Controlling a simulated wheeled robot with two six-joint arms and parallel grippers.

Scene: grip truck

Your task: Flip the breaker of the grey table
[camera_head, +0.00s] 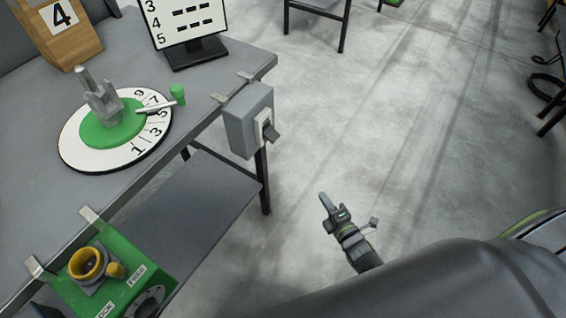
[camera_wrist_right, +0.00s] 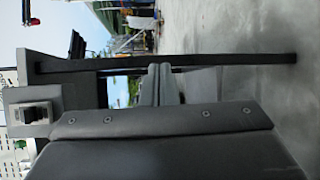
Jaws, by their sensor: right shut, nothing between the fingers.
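The breaker is a grey box (camera_head: 243,123) fixed to the right edge of the grey table (camera_head: 205,72). A dark lever (camera_head: 271,133) sticks out from its light plate, pointing away from the table. In the right wrist view, turned on its side, the breaker box (camera_wrist_right: 28,113) shows at the left. My right gripper (camera_head: 324,198) is shut and empty, over open floor to the right of and below the breaker in the head view, clear of the lever. Its closed fingers also show in the right wrist view (camera_wrist_right: 159,72). My left gripper is out of view.
A round numbered dial (camera_head: 75,155) with a green centre and a numbered sign (camera_head: 185,22) stand on the table. A green box (camera_head: 118,270) with a yellow ring is at the front edge. A lower shelf (camera_head: 190,215) lies under the table.

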